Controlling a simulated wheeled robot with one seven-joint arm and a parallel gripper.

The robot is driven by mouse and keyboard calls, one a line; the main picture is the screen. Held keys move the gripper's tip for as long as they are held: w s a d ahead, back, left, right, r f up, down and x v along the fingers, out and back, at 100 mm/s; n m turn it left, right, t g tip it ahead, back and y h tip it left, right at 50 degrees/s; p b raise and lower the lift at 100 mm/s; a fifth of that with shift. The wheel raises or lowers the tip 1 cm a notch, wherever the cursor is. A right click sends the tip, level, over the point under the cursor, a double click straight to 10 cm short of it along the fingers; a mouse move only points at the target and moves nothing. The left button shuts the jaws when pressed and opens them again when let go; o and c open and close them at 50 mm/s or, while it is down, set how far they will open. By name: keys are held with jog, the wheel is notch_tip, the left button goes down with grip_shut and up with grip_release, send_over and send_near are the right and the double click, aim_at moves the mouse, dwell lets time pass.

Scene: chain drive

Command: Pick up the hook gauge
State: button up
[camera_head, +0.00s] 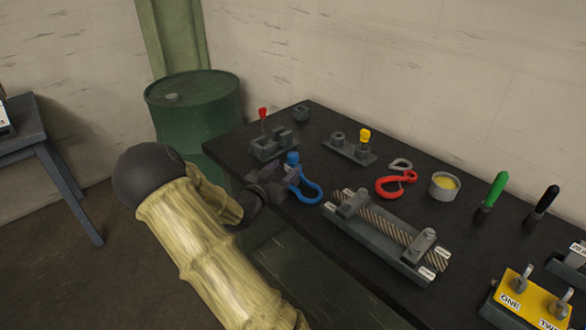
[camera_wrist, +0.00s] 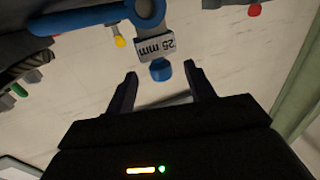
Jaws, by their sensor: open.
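The blue piece, which I take to be the hook gauge (camera_head: 311,197), is at the near left edge of the dark table. It has a curved blue hook end, a grey plate marked "25 mm" and a blue knob (camera_head: 292,158). In the wrist view the plate (camera_wrist: 155,46) and the knob (camera_wrist: 160,69) are close ahead, and the blue curved part (camera_wrist: 85,17) runs off to the upper left. My gripper (camera_head: 277,182) is open beside the gauge. In the wrist view its fingertips (camera_wrist: 160,72) are on either side of the knob, with visible gaps. My gripper hides part of the gauge in the head view.
A red hook (camera_head: 396,185), a cup with yellow contents (camera_head: 444,186) and a clamped-rope fixture (camera_head: 385,240) lie to the right. Grey blocks with a red-topped (camera_head: 263,115) and a yellow-topped (camera_head: 364,137) peg stand behind. A green drum (camera_head: 193,115) stands beyond the table's left end.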

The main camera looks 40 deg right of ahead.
aim_at(290, 162)
jog(key=shift+d, duration=0.15)
jog(key=p+x, duration=0.1)
jog(key=x, duration=0.3)
jog(key=shift+w+d+r, duration=0.1)
jog(key=shift+d+r, duration=0.1)
jog(key=shift+d, duration=0.15)
jog(key=shift+w+d, duration=0.15)
jog(key=shift+d, duration=0.05)
jog(key=c, duration=0.3)
grip_shut()
jog(key=shift+r, duration=0.1)
